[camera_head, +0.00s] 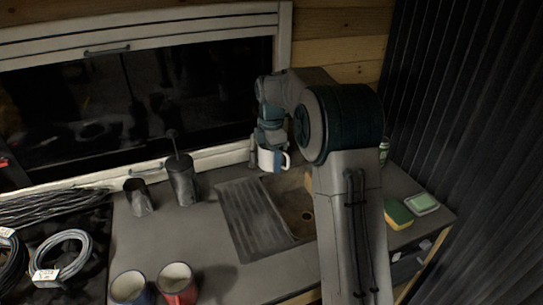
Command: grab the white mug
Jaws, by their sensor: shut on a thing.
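A white mug (268,160) hangs under my arm's end, above the sink area, with its handle to the right and a blue-grey patch on its right part. My gripper (268,151) is shut on the white mug and holds it up off the counter. The fingers are small and dark here, and the arm covers part of the view around them. Which part of the mug the fingers grip is hard to see.
A sink (297,208) with a ribbed drainboard (255,215) lies below. A blue mug (129,288) and a red mug (177,285) stand at the front. Dark canisters (182,180) stand at the back left.

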